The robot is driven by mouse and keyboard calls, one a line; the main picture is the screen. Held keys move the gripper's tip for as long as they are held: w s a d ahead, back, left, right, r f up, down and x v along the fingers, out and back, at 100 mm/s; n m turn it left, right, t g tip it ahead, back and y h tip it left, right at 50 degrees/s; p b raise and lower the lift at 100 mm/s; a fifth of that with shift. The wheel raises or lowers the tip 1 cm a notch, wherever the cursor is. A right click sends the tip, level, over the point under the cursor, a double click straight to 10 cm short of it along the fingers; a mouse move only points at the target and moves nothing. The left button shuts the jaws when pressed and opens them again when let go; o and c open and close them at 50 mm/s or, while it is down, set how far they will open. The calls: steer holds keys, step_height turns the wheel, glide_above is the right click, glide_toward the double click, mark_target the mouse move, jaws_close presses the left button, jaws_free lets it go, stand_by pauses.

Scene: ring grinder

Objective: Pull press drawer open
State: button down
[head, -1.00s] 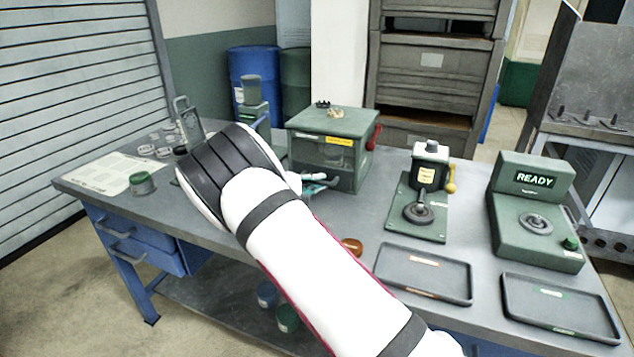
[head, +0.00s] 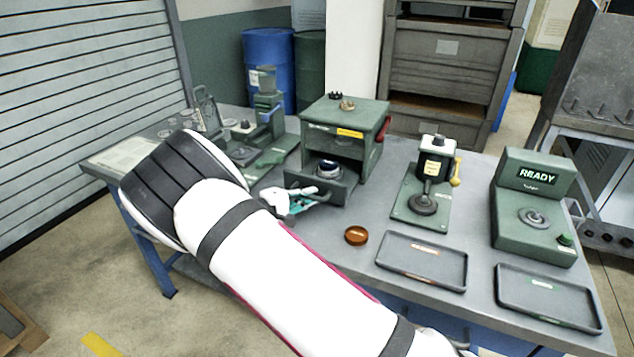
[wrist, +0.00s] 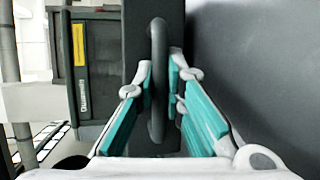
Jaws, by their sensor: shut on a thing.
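The press (head: 345,125) is a green box with a yellow label and a red lever on its right side, standing on the bench. Its drawer (head: 338,190) is pulled out toward the front, with a dark round item with a pale rim (head: 328,169) showing inside. My gripper (head: 310,192) is at the drawer's front, partly hidden by my arm. In the wrist view, my gripper (wrist: 160,85) has its teal-padded fingers on both sides of the dark bar handle (wrist: 157,120) and is shut on it. The drawer front (wrist: 135,60) runs behind the handle.
A hand press (head: 430,180), two trays (head: 422,260) and a READY unit (head: 535,205) stand to the right. Another green machine (head: 265,130) stands left.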

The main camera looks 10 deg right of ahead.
steer(key=shift+s+a+p, duration=0.3)
steer(key=shift+s+a, duration=0.45)
steer(key=shift+s, duration=0.3)
steer(key=c, duration=1.7)
jaws_free()
steer(key=shift+o, duration=0.2)
steer(key=v, duration=1.2)
